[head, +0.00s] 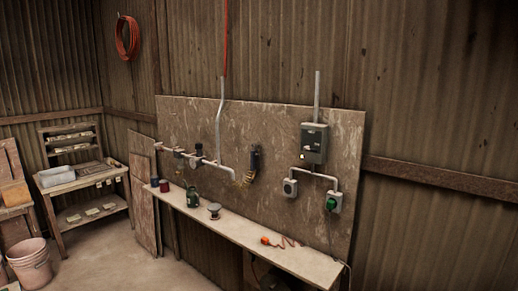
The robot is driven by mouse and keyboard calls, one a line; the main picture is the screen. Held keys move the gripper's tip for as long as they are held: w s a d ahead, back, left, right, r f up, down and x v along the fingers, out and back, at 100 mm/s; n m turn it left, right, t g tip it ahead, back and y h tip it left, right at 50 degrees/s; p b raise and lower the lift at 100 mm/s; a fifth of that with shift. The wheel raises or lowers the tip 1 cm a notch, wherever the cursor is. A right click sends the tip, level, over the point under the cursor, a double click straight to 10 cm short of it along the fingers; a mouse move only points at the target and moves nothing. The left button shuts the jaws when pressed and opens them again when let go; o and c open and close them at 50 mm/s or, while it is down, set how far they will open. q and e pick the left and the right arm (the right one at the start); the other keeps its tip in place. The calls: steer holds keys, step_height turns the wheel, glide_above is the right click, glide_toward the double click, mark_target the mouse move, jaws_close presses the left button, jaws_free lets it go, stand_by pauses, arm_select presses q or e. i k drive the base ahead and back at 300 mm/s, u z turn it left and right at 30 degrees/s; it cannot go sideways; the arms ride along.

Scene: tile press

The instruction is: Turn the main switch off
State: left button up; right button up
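A dark grey electrical box (314,141) is fixed to the right part of the backboard, with a small pale yellow spot low on its left side. Pipes run from below it to two smaller boxes. The left one is a grey box with a round face (290,188). The right one carries a green round part (331,203), with a cable hanging below it. No label is readable, so I cannot tell which of these is the main switch, nor its position. Neither of my grippers is in view.
A narrow bench (250,231) runs below the backboard (275,125). On it are mugs (164,186), a green item (192,197), a small round stand (214,210) and an orange item with a red cord (266,241). A shelf rack and buckets (30,262) stand left. The floor between is clear.

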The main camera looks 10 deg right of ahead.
mark_target(312, 150)
steer(key=u, duration=0.35)
steer(key=i, duration=1.45)
steer(key=z, duration=0.45)
